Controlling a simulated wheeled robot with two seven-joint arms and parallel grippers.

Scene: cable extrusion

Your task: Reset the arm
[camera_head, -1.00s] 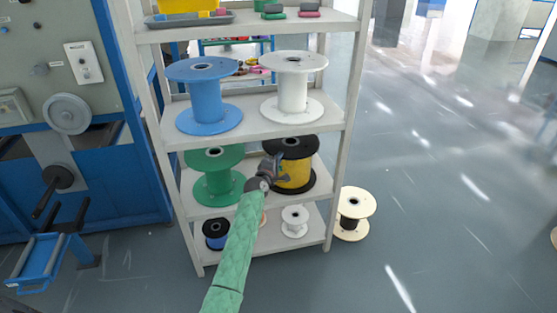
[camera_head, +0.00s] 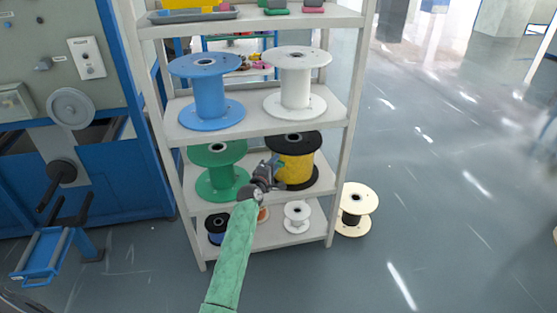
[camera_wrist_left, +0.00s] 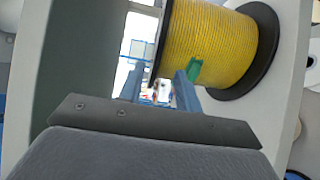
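My left arm reaches up from the bottom of the head view in a green sleeve. My left gripper (camera_head: 275,168) is in front of the shelf's third level, at the left edge of the yellow spool with black flanges (camera_head: 295,160). In the left wrist view, the two fingers (camera_wrist_left: 160,88) stand apart with nothing visibly held between them. The yellow spool (camera_wrist_left: 210,40) is just beyond and right of them, with a small green patch on its winding. I cannot tell whether the right finger touches it. My right gripper is not in view.
The white shelf rack (camera_head: 262,185) also holds a green spool (camera_head: 220,170), a blue spool (camera_head: 208,90), a white spool (camera_head: 295,85) and small spools below. A cream spool (camera_head: 356,208) stands on the floor. A blue machine (camera_head: 130,175) is left; floor at right is open.

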